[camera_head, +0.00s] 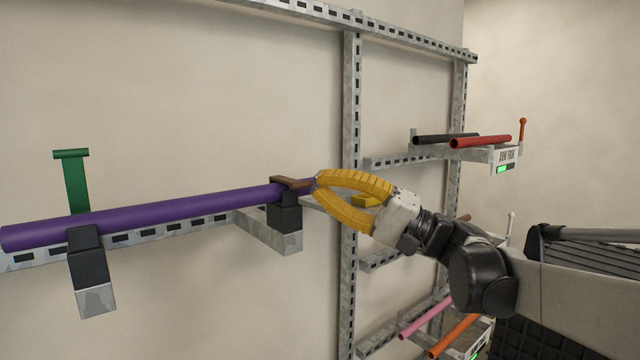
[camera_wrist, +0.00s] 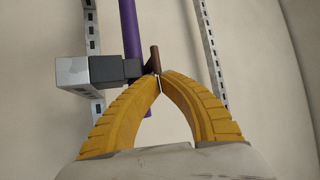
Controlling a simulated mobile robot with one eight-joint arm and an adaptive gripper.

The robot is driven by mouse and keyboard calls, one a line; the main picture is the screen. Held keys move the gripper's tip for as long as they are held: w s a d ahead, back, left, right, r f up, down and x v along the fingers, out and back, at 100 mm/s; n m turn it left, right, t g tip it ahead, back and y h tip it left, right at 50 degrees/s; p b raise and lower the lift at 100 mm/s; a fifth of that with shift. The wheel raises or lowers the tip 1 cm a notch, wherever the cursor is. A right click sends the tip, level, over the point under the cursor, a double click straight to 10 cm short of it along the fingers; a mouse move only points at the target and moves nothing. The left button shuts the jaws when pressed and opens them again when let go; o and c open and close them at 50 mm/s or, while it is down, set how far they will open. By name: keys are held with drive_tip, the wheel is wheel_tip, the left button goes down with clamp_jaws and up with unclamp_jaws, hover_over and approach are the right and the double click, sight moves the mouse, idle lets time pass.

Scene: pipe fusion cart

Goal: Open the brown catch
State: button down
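The brown catch (camera_head: 290,182) lies over the purple pipe (camera_head: 160,208) at its right end, on top of a black clamp block (camera_head: 284,213). In the wrist view the brown catch (camera_wrist: 154,60) stands beside the purple pipe (camera_wrist: 131,40), just past my fingertips. My gripper (camera_head: 316,186) has two yellow fingers, bowed apart in the middle with tips together. In the wrist view the tips (camera_wrist: 159,78) meet at the near end of the catch. I cannot tell whether the catch's edge is pinched between them.
A green catch (camera_head: 76,180) stands upright behind the pipe at the left, near another black block (camera_head: 86,256). Metal wall rails (camera_head: 350,120) run behind my gripper. Black and red pipes (camera_head: 480,142) lie on a bracket at the upper right; pink and orange pipes (camera_head: 452,336) sit below.

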drive_tip(key=shift+r, duration=0.25)
drive_tip(key=shift+w+a+r+m+h+p, duration=0.6)
drive_tip(key=shift+w+a+r+p, duration=0.15)
drive_tip(key=shift+w+r, duration=0.4)
drive_tip(key=shift+w+a+r+m+h+p, duration=0.45)
drive_tip(key=shift+w+a+r+h+p, duration=0.2)
drive_tip(key=shift+w+r+p, duration=0.5)
drive_tip(key=shift+w+a+r+m+h+p, duration=0.55)
drive_tip(key=shift+w+a+r, duration=0.25)
drive_tip(key=shift+r, duration=0.55)
drive_tip(key=shift+w, duration=0.1)
